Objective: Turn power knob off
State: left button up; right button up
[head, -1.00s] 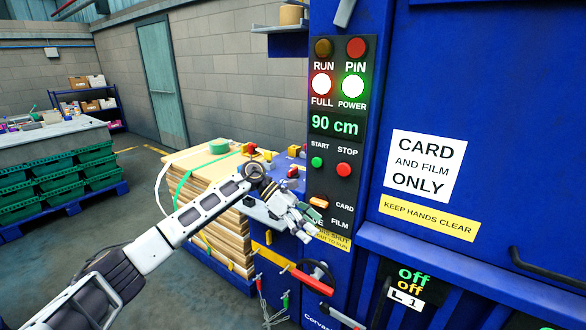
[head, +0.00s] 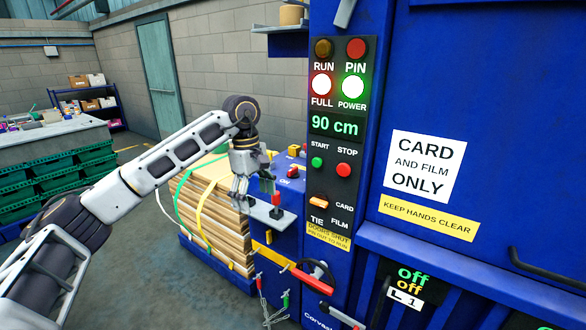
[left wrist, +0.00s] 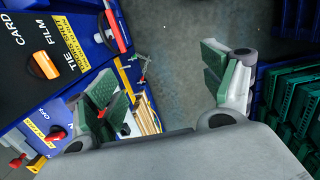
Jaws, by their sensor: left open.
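A small red knob (head: 292,171) sits on the sloping top of the blue side console (head: 290,240), left of the control panel. The POWER lamp (head: 353,87) glows white-green on the panel. My left gripper (head: 254,188) points down, left of the red knob and apart from it. In the left wrist view its green-padded fingers (left wrist: 160,82) are spread wide with nothing between them. My right gripper is not in view.
The dark control panel (head: 333,145) stands right of the gripper, with an orange CARD/FILM switch (head: 319,202). A grey ledge with a red-topped lever (head: 276,199) lies below the gripper. A strapped cardboard bale (head: 215,225) stands behind my arm. Green crates (head: 75,165) are far left.

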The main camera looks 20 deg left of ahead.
aim_at(292, 173)
jog(key=i, duration=1.5)
